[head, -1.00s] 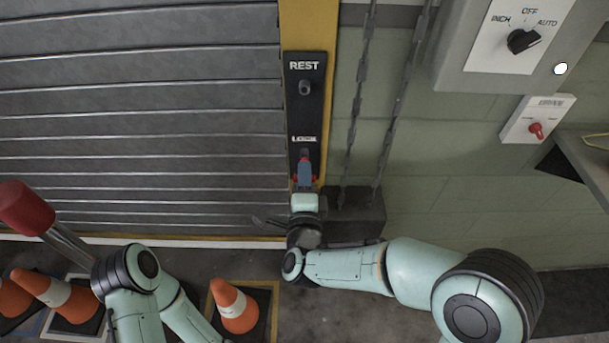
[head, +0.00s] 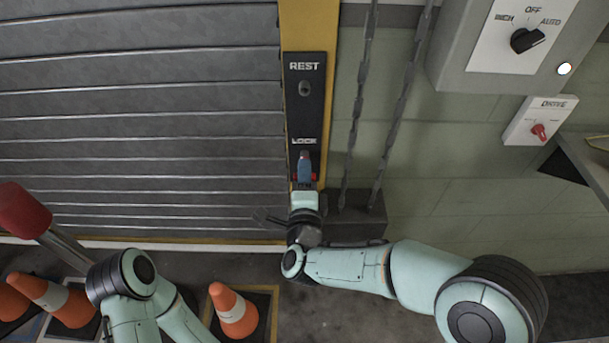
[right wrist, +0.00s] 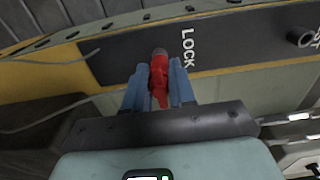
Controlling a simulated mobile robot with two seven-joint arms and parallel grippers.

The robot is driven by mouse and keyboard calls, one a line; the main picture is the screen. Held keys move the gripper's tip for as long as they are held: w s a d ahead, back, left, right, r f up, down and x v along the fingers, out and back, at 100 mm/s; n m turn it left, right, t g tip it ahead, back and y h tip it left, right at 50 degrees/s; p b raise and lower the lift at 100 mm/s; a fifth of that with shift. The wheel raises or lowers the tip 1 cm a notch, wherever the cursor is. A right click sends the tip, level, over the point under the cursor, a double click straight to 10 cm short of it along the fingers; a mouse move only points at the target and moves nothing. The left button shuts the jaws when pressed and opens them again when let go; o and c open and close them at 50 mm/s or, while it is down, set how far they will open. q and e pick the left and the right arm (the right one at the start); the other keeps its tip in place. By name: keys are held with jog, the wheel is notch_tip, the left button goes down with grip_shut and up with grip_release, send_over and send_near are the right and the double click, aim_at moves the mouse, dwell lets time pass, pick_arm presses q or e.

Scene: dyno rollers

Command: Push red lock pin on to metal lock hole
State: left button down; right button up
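The red lock pin (right wrist: 158,80) is between the two blue fingers of my right gripper (right wrist: 158,92) in the right wrist view, with both fingers against its sides. Its grey tip points at the black plate (right wrist: 120,50) beside the LOCK label. In the head view my right gripper (head: 305,168) is just below the LOCK label on the same plate, with bits of red showing at both sides. The metal lock hole is hidden behind the pin and fingers. I cannot tell whether the tip is inside it. My left gripper is not in view.
A REST socket (head: 305,88) is higher on the plate. Chains (head: 400,95) hang to its right, above a dark box (head: 360,215). A roller shutter (head: 140,110) fills the left. Orange cones (head: 233,308) and a red-topped metal post (head: 22,210) stand lower left.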

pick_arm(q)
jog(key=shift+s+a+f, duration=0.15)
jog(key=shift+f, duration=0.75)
pick_arm(e)
jog(key=o, duration=0.4)
jog(key=shift+f, duration=0.25)
jog(key=shift+s, duration=0.3)
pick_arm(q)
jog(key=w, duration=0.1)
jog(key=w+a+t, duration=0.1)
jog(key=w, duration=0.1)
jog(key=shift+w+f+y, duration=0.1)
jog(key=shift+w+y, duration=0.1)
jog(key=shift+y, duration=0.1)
pick_arm(e)
jog(key=s, duration=1.3)
jog(key=shift+r, duration=0.25)
